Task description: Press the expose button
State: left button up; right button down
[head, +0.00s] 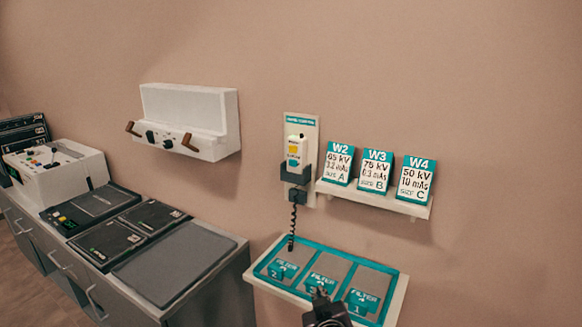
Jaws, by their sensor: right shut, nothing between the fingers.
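A white hand switch (295,152) with a yellow patch hangs upright in a dark holder (292,174) on a pale wall plate. A coiled black cord (293,220) hangs below it. Its lettering is too small to read, so I cannot tell whether it carries the expose button. A white control console (60,165) with small knobs and levers stands at the far left. My right gripper (320,294) is shut and empty at the bottom, in front of the filter tray and well below the hand switch. My left gripper is out of view.
A teal-edged filter tray (347,259) holds three filter plates under the hand switch. A wall shelf (372,199) bears cards W2, W3 and W4. A white wall box (190,118) has brown handles. Dark panels lie on the grey cabinet (222,262) at left.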

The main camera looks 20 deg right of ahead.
jog(key=w+a+r+n+t, duration=0.2)
jog(key=w+a+r+t, duration=0.1)
jog(key=w+r, duration=0.6)
jog(key=w+a+r+n+t+y, duration=0.1)
jog(key=w+r+t, duration=0.4)
jog(key=w+r, duration=0.5)
notch_tip(320, 180, up, 6)
jog(key=shift+w+a+f+n+t, duration=0.2)
jog(key=shift+a+n+t, duration=0.25)
jog(key=shift+a, duration=0.6)
jog(key=shift+d, duration=0.1)
